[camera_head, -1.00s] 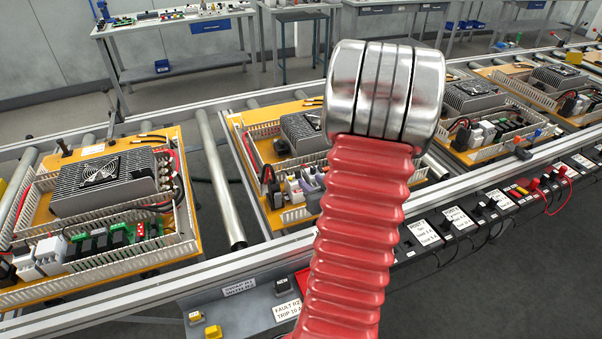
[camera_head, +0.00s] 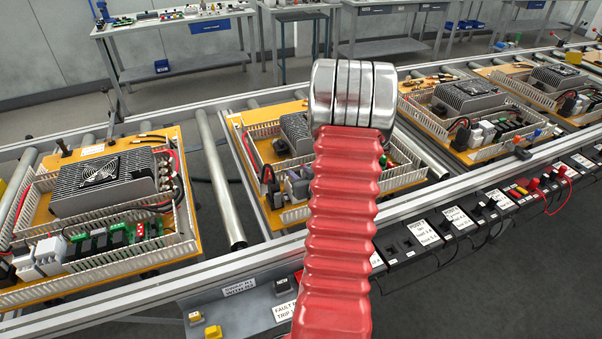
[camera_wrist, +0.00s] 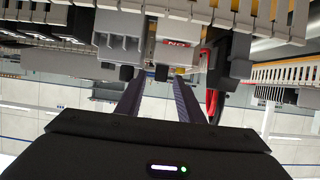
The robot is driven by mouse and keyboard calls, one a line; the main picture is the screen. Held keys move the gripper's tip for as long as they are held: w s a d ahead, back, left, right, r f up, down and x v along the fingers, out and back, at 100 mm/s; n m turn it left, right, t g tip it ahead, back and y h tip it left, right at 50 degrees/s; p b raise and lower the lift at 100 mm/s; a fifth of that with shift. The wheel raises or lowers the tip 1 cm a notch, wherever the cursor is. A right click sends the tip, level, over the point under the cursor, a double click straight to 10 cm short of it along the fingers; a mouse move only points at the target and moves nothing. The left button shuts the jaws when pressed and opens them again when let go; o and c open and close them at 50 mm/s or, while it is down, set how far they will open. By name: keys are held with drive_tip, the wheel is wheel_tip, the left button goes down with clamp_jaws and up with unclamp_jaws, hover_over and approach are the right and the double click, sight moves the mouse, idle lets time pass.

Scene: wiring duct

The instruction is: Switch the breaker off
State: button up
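The breaker (camera_wrist: 172,50) is a pale module with a red "ON" mark, seen upside down in the wrist view. A small black lever (camera_wrist: 162,73) sticks out from its lower edge. My gripper (camera_wrist: 157,84) is open, its two dark fingers apart and pointing at the module row. The lever shows in the gap between the fingertips; I cannot tell how far in front of them it lies. In the head view my red ribbed arm and its metal end cover much of the middle panel (camera_head: 243,146), and my fingers are hidden.
A grey module (camera_wrist: 118,45) sits beside the breaker, and red and black wires (camera_wrist: 212,75) hang on the other side. A slotted duct wall (camera_wrist: 265,28) borders the row. Similar panels stand on the roller conveyor, including a left one (camera_head: 190,240). Control boxes line its front rail.

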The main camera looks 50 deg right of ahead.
drive_tip(key=shift+c, duration=0.3)
clamp_jaws()
drive_tip(key=shift+s+f+t, duration=0.15)
drive_tip(key=shift+s+t, duration=0.05)
drive_tip(key=shift+t, duration=0.2)
drive_tip(key=shift+s+a+t+h, duration=0.1)
drive_tip(key=shift+t+h, duration=0.2)
drive_tip(key=shift+h, duration=0.1)
drive_tip(key=shift+s+a+f+t+h, duration=0.15)
drive_tip(key=shift+t+h, duration=0.2)
drive_tip(key=shift+t, duration=0.2)
drive_tip(key=shift+s+d+f+t+h, duration=0.15)
drive_tip(key=shift+t+h, duration=0.2)
drive_tip(key=shift+t, duration=0.2)
drive_tip(key=shift+a+r, duration=0.1)
drive_tip(key=shift+a, duration=0.05)
drive_tip(key=shift+o, duration=0.3)
unclamp_jaws()
